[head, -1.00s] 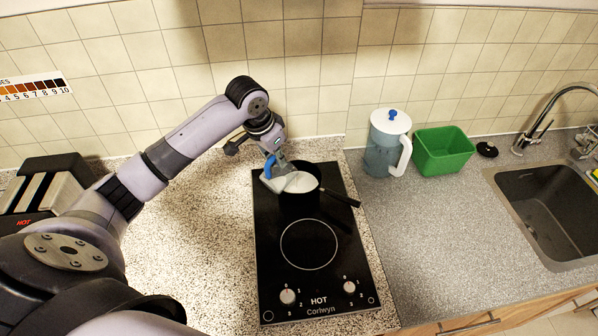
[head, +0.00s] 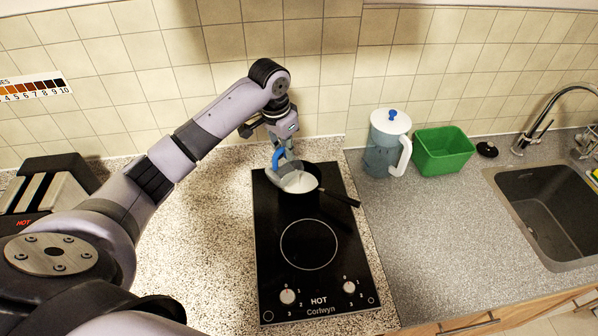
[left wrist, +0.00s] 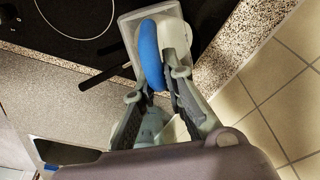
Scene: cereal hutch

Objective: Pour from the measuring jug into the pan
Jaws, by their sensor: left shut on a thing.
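The black pan (head: 313,198) stands on the rear zone of the hob, with its handle pointing right toward the front. White contents (head: 299,181) show inside it. The translucent grey measuring jug (head: 287,167) is at the pan's left rear rim, tilted toward it; I cannot tell whether it touches or whether liquid is flowing. Its blue handle (left wrist: 151,55) shows in the left wrist view. My left gripper (head: 284,150) is shut on the jug's handle, above the pan's rear edge; it also shows in the left wrist view (left wrist: 160,88). My right gripper is not in view.
The black hob (head: 308,245) has a clear front zone and two knobs. A lidded white-handled pitcher (head: 385,145) and a green tub (head: 443,150) stand to the right, before the sink (head: 550,205). A toaster (head: 45,190) is at left. The tiled wall is close behind.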

